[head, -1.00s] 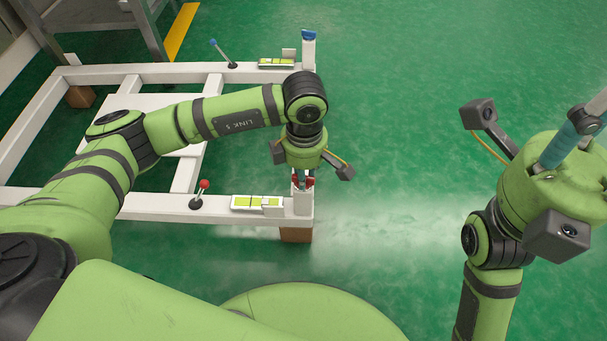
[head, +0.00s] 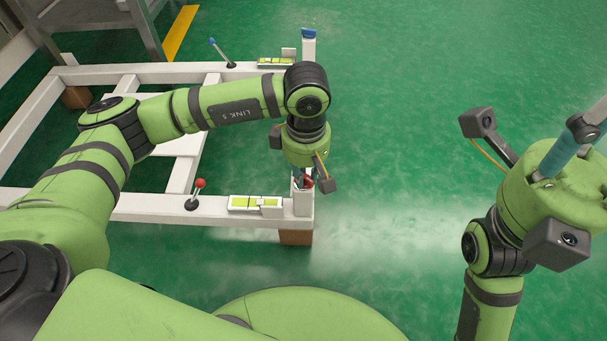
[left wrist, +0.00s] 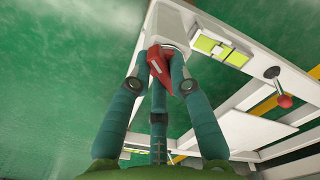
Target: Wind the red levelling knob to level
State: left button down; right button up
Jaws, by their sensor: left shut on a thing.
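The red levelling knob (left wrist: 160,68) sits on top of the white post at the near right corner of the white frame. My left gripper (head: 302,182) is over this post from above, with its fingers shut on the knob. In the left wrist view, the teal fingers close around the red knob from both sides. In the head view the knob is mostly hidden by the gripper. A yellow-green spirit level (head: 252,203) lies on the near rail beside the post, and also shows in the left wrist view (left wrist: 222,47).
A red-tipped lever (head: 200,184) stands on the near rail, left of the level. On the far rail are a blue-tipped lever (head: 212,42), another level (head: 276,62) and a blue knob (head: 309,33) on a post. Green floor right of the frame is clear.

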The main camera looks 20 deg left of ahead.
pick_arm(q)
jog(key=shift+s+d+f+m+b, duration=0.15)
jog(key=shift+m+b, duration=0.1)
jog(key=shift+m, duration=0.3)
jog(key=shift+s+d+f+m+b, duration=0.1)
jog(key=shift+d+m+b, duration=0.1)
jog(key=shift+m, duration=0.35)
jog(key=shift+r+m, duration=0.15)
jog(key=shift+m, duration=0.45)
jog(key=shift+a+b, duration=0.1)
jog(key=shift+b, duration=0.3)
jog(key=c, duration=1.5)
grip_release()
jog(key=shift+m, duration=0.5)
jog(key=o, duration=0.4)
jog(key=shift+o, duration=0.2)
jog(key=shift+a, duration=0.1)
